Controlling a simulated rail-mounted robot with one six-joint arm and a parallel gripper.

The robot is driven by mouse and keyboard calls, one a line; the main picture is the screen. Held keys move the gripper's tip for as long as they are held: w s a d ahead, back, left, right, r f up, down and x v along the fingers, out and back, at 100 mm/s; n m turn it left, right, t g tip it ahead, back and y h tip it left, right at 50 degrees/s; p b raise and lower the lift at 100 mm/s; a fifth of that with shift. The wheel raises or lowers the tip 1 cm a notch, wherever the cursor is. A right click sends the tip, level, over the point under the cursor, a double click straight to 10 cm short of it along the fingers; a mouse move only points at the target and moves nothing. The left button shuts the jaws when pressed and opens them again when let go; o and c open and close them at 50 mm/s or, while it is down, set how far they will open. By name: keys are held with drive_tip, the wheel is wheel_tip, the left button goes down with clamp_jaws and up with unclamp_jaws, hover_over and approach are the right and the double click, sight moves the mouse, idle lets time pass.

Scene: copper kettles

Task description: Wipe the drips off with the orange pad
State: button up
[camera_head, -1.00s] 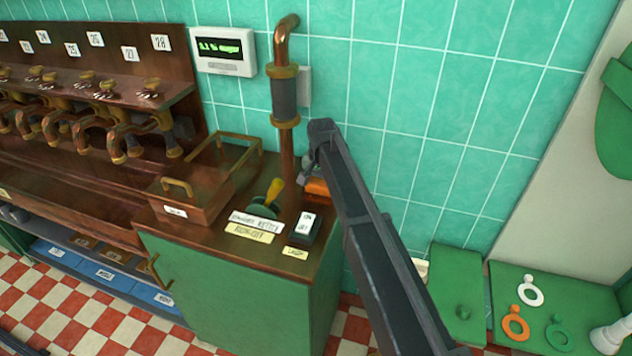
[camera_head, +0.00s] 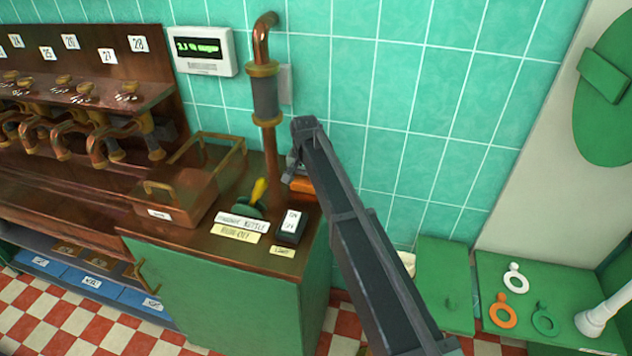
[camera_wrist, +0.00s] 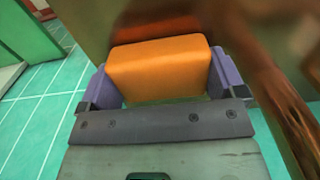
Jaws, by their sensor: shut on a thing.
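The orange pad (camera_wrist: 158,67) is a block held between the two purple fingers of my gripper (camera_wrist: 160,80) in the wrist view. In the head view my gripper (camera_head: 298,178), mostly hidden by my arm, is at the back right of the copper-topped green cabinet, just right of the upright copper pipe (camera_head: 271,150). A sliver of the pad (camera_head: 303,186) shows there. In the wrist view a shiny brown surface beyond the pad carries an orange reflection; I cannot tell whether the pad touches it. I cannot make out any drips.
The cabinet top holds a yellow-handled lever (camera_head: 258,192), a dark switch box (camera_head: 291,227) and a copper box (camera_head: 170,205). A row of taps (camera_head: 105,140) is at left. Green panels with rings (camera_head: 515,280) are at right. A tiled wall stands behind.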

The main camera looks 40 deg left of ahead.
drive_tip(key=shift+s+a, duration=0.3)
drive_tip(key=shift+a, duration=0.4)
drive_tip(key=shift+s+a, duration=0.25)
drive_tip(key=shift+a, duration=0.5)
drive_tip(key=shift+s+a, duration=0.3)
drive_tip(key=shift+a, duration=0.4)
drive_tip(key=shift+d+f, duration=0.1)
drive_tip(key=shift+f, duration=0.05)
drive_tip(key=shift+w+d, duration=0.15)
drive_tip(key=shift+d, duration=0.45)
drive_tip(key=shift+w+d+r, duration=0.1)
drive_tip(key=shift+w+d, duration=0.4)
drive_tip(key=shift+d, duration=0.55)
drive_tip(key=shift+w+d+r, duration=0.1)
drive_tip(key=shift+w+d, duration=0.4)
drive_tip(key=shift+d, duration=0.55)
drive_tip(key=shift+w+d, duration=0.5)
drive_tip(key=shift+d, duration=0.55)
drive_tip(key=shift+a, duration=0.1)
wheel_tip(320, 180, up, 6)
drive_tip(key=p, duration=0.6)
